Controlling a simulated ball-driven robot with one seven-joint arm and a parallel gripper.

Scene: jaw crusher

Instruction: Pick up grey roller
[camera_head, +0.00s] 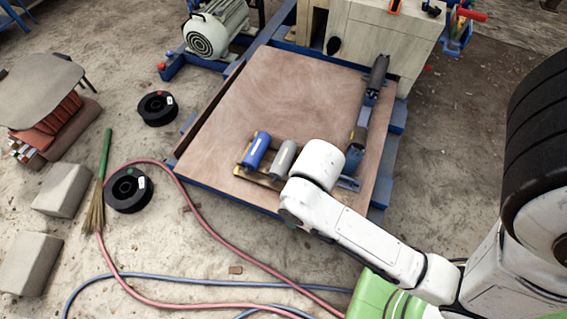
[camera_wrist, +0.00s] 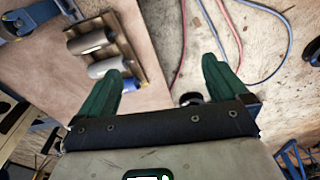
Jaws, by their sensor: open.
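The grey roller (camera_head: 284,159) lies in a low wooden rack on the board, just right of a blue roller (camera_head: 256,150). My arm hides the rack's right part in the head view. In the wrist view the grey roller (camera_wrist: 106,67) lies in the rack (camera_wrist: 129,52), between a darker grey cylinder (camera_wrist: 90,41) and the blue roller, which is partly covered by my left green finger. My gripper (camera_wrist: 161,67) is open and empty, with both green fingers spread. The grey roller is beyond the left fingertip, not between the fingers. My gripper is hidden in the head view.
The wooden board (camera_head: 265,85) has clear room behind the rack. A long dark tool (camera_head: 369,100) lies along its right side. A motor (camera_head: 215,30) stands at the back. Black reels (camera_head: 129,189) and a red hose (camera_head: 205,215) lie on the ground to the left.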

